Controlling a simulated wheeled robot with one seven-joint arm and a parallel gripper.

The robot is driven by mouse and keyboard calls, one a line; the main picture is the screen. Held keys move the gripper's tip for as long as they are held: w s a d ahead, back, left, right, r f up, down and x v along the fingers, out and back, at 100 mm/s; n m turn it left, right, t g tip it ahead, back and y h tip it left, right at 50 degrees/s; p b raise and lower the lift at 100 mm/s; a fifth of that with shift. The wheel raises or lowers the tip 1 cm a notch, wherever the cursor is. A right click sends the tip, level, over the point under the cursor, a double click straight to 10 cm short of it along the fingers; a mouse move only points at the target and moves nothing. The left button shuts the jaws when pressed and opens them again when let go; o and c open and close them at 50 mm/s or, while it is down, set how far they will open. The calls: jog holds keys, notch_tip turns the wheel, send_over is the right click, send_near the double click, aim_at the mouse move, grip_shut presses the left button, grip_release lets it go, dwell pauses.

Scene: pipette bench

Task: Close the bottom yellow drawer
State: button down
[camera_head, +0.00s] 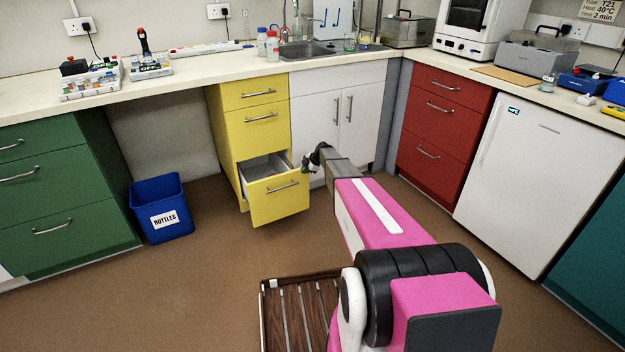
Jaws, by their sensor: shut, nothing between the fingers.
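The yellow drawer cabinet stands under the counter in the middle of the view. Its bottom yellow drawer (281,203) is pulled out, showing the grey inside, and has a metal bar handle on its front. The two yellow drawers above it are shut. My gripper (308,163) is small and dark at the end of my pink arm, near the right side of the open drawer. It is shut and looks empty. I cannot tell whether it touches the drawer.
A blue bin (161,205) labelled BOTTLES stands left of the yellow cabinet. White cupboard doors (361,115) are behind my arm. Red drawers (441,125) and a white fridge (535,180) stand to the right. The brown floor before the open drawer is clear.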

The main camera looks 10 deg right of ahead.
jog(key=w+a, duration=0.1)
jog(key=w, duration=0.4)
jog(key=w+a, duration=0.2)
jog(key=w, duration=0.4)
jog(key=w+a, duration=0.2)
jog(key=w, duration=0.4)
jog(key=shift+a, duration=0.25)
jog(key=shift+s, duration=0.15)
